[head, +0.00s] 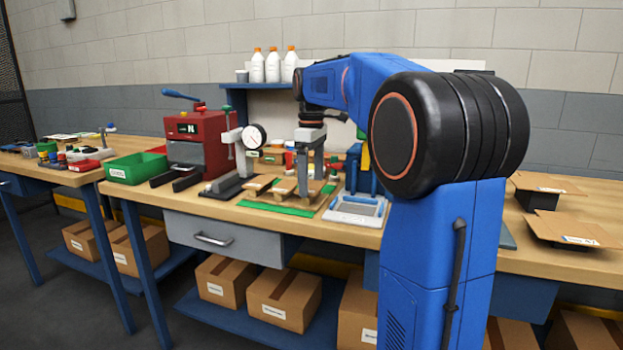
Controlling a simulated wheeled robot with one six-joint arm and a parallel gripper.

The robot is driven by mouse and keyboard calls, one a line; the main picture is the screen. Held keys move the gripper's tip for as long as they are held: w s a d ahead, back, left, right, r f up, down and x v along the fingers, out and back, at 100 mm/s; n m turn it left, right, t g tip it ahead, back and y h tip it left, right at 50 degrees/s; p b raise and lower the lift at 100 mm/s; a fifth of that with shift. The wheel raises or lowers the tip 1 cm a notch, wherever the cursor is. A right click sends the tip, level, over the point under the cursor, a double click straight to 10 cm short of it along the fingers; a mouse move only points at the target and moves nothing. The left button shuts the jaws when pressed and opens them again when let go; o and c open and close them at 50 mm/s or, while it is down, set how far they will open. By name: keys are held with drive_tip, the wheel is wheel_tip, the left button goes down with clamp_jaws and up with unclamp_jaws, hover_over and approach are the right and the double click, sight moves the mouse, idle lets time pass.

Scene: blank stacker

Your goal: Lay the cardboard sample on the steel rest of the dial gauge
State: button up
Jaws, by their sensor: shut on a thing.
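The dial gauge (254,136) has a round white face on a grey stand, left of my gripper. Its dark base (228,187) lies on the bench; the steel rest is too small to make out surely. My gripper (309,188) points down to the right of the gauge, over a green-edged board with several brown cardboard pieces (259,184). The jaws are shut on a piece that I take to be the cardboard sample, low among the others. It is hard to tell apart from them, and whether it touches the board cannot be told.
A red press (195,140) and a green bin (135,168) stand left of the gauge. A white scale-like device (356,209) lies right of the board. White bottles (273,66) stand on the shelf behind. My arm hides the bench's right middle.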

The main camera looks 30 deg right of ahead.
sight(310, 187)
drive_tip(key=shift+f, duration=0.3)
drive_tip(key=o, duration=0.9)
drive_tip(key=r, duration=1.8)
drive_tip(key=shift+w+a, duration=0.1)
drive_tip(key=shift+a, duration=0.15)
